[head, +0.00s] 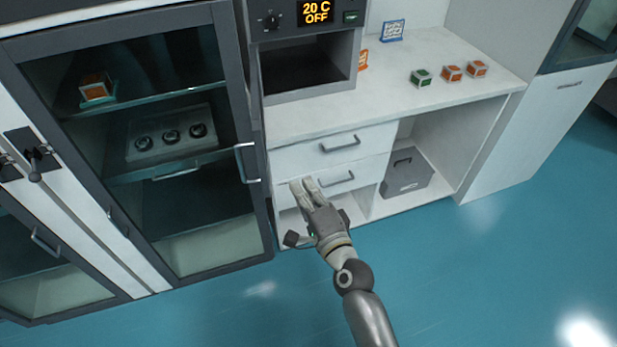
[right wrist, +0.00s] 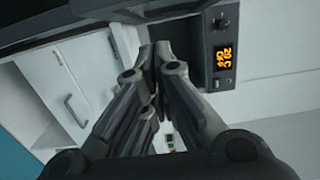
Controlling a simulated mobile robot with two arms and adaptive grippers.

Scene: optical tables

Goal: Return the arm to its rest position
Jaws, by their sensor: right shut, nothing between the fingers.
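My right gripper (head: 309,189) is in front of the white drawers in the head view, with its arm coming up from the bottom edge. Its fingers are together and hold nothing. In the right wrist view the gripper (right wrist: 162,50) also shows with its fingertips meeting, pointing toward the oven-like device. My left gripper is in neither view.
A device (head: 309,68) reading "20 C OFF" stands on the white counter (head: 400,99). Small green (head: 420,77) and orange (head: 451,73) blocks sit on the counter. A glass cabinet (head: 242,110) is at left. A grey box (head: 407,172) stands in the open bay. Blue floor (head: 480,270) is clear.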

